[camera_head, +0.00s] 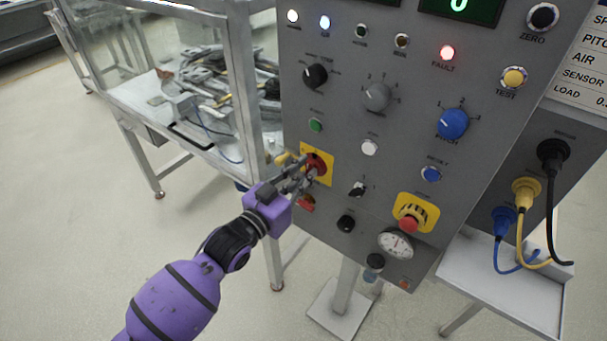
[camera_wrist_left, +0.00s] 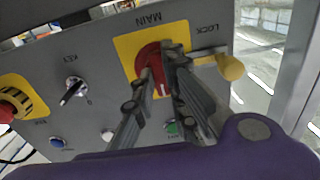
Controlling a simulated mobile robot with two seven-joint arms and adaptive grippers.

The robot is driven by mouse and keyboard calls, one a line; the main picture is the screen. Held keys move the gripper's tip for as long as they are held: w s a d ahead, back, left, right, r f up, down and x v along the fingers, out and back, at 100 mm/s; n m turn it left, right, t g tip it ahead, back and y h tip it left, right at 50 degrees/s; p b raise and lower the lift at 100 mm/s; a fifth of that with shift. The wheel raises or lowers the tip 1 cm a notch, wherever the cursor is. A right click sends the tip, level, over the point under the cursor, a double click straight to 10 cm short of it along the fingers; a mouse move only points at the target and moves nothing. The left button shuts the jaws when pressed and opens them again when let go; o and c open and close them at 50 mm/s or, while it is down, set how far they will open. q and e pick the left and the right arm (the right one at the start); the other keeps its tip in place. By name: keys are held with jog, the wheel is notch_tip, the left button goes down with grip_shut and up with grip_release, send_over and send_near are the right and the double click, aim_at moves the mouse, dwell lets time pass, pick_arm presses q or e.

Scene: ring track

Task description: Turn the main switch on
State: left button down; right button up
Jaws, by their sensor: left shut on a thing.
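The main switch is a red rotary handle on a yellow plate on the grey control panel (camera_head: 420,130). In the head view the red handle (camera_head: 318,160) shows just beyond my left gripper (camera_head: 309,174). In the left wrist view the red main switch (camera_wrist_left: 149,58) sits on its yellow plate, marked MAIN, between the fingertips of my left gripper (camera_wrist_left: 162,66). The left gripper is shut on the handle. Its fingers partly hide the handle. A yellow lock piece (camera_wrist_left: 229,66) sticks out beside the plate, by the word LOCK. My right gripper is not in view.
A red emergency button (camera_head: 409,223) on a yellow ring, a key switch (camera_head: 357,188) and several knobs are on the same panel. A red fault lamp (camera_head: 447,53) is lit. A metal-framed bench (camera_head: 190,150) stands at the left, close to the gripper.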

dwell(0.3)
pick_arm(q)
jog(key=c, duration=1.8)
grip_release()
jog(key=shift+o, duration=0.2)
jog(key=v, duration=1.2)
